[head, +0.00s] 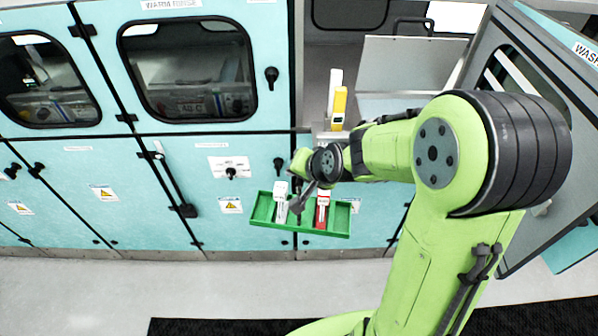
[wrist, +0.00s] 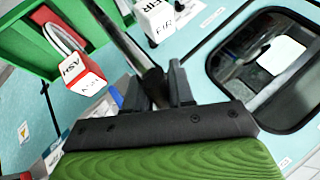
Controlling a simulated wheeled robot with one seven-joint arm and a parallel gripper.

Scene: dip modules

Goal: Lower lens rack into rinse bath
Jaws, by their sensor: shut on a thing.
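The green lens rack (head: 262,222) hangs in the air in front of the teal cabinets, slightly tilted. It carries a white block (head: 281,200) and a red block with a white top (head: 322,212). In the wrist view the rack's green wall (wrist: 20,45) is at upper left, with the red block (wrist: 85,72) and the white block (wrist: 158,18) beside a dark metal bar (wrist: 118,38). My gripper (head: 305,188) is above the rack; in the wrist view its fingers (wrist: 160,88) are shut on this bar. I cannot make out a rinse bath's inside.
Teal cabinets with closed windows (head: 188,70) and black knobs stand behind the rack. At centre is an open bay with a raised grey panel (head: 405,66), a yellow block (head: 339,105) and a white block (head: 334,85). An open hatch door (head: 520,75) stands at right, near my arm.

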